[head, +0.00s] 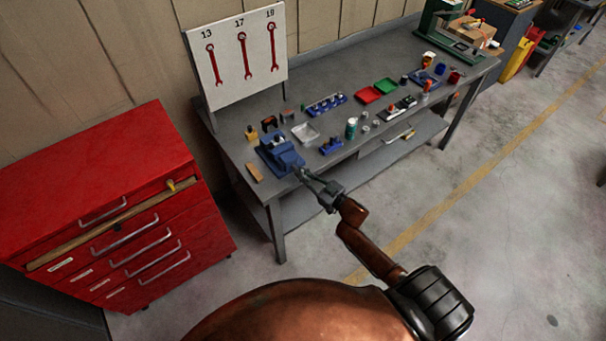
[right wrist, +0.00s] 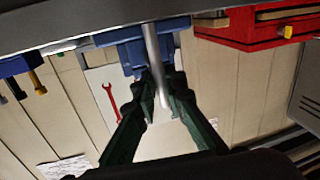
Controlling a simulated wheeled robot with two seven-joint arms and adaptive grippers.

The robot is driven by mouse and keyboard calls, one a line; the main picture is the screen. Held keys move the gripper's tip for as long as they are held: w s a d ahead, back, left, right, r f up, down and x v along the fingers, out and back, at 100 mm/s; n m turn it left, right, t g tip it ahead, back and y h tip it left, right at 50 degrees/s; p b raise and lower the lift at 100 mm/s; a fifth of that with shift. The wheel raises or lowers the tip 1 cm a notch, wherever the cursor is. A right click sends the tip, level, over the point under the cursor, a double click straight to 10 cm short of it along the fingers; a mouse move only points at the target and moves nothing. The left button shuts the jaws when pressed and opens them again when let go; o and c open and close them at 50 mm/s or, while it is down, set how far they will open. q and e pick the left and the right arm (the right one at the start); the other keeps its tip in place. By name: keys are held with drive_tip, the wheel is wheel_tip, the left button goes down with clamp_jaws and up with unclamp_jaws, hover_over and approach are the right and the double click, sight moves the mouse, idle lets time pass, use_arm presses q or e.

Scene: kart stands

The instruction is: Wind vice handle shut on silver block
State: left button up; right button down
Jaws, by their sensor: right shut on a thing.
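The blue vice (head: 283,160) is fixed at the near left corner of the grey workbench (head: 335,180). A small pale patch on top of the vice may be the silver block, but it is too small to tell or to see how the jaws sit on it. My right gripper (head: 302,176) reaches the vice's front. In the right wrist view, its dark green fingers (right wrist: 164,90) are shut on the grey bar of the vice handle (right wrist: 152,48). The vice body (right wrist: 130,55) is partly hidden behind the bar. My left gripper is not in view.
A red tool cabinet (head: 110,200) stands left of the bench. A wrench board (head: 240,60) stands at the back. Trays and small parts, including a blue rack (head: 326,104) and a green tray (head: 386,86), cover the bench rightward. The floor in front is clear.

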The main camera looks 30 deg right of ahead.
drive_tip(key=shift+a+f, duration=0.1)
drive_tip(key=shift+s+n, duration=0.1)
drive_tip(key=shift+n, duration=0.2)
drive_tip(key=shift+f, duration=0.1)
drive_tip(key=c, duration=2)
unclamp_jaws()
drive_tip(key=v, duration=1.2)
drive_tip(key=shift+r, duration=0.25)
